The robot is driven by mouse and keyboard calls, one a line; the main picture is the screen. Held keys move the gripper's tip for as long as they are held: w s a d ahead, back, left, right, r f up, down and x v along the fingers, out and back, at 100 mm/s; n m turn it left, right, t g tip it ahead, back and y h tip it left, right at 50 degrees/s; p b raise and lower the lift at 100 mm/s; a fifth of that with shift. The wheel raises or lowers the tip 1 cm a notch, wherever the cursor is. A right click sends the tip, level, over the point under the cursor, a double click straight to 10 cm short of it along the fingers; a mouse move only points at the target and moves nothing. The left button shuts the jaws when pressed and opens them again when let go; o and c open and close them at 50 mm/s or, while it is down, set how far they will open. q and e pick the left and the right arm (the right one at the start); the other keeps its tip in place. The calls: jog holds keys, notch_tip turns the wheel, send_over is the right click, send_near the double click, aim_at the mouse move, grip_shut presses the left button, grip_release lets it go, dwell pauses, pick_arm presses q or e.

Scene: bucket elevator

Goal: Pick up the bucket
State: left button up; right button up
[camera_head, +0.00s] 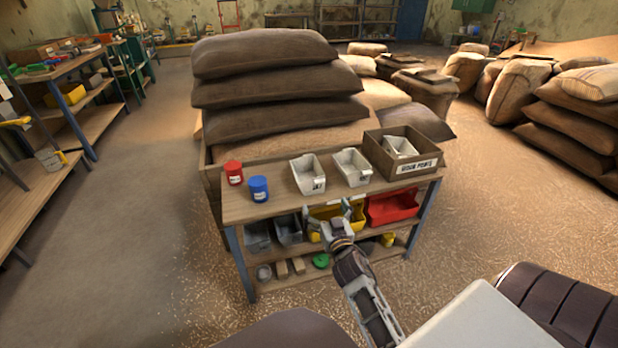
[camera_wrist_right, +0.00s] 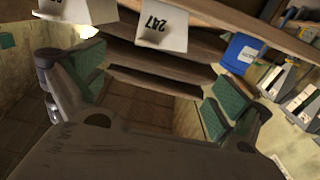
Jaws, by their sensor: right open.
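Two light grey-white buckets stand side by side on the workbench top. The left bucket (camera_head: 307,176) has a dark marking on its front; in the right wrist view it is the bucket reading 247 (camera_wrist_right: 163,28), upside down. The second bucket (camera_head: 352,167) stands to its right, partly cut off in the wrist view (camera_wrist_right: 75,10). Another pale bucket (camera_head: 400,147) sits in a labelled wooden crate. My right gripper (camera_head: 338,228) is in front of the bench's front edge, below the buckets. Its green-padded fingers (camera_wrist_right: 152,88) are apart and empty. My left gripper is not in view.
The bench (camera_head: 280,205) also holds a red can (camera_head: 234,173), a blue can (camera_head: 258,189) and the wooden crate (camera_head: 405,168). Stacked sacks (camera_head: 270,85) stand behind. Floor at left is open.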

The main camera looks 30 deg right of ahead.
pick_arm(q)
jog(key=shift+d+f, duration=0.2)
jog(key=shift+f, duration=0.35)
pick_arm(e)
jog(key=x, duration=0.8)
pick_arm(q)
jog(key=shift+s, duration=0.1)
pick_arm(e)
jog(key=shift+w, duration=0.2)
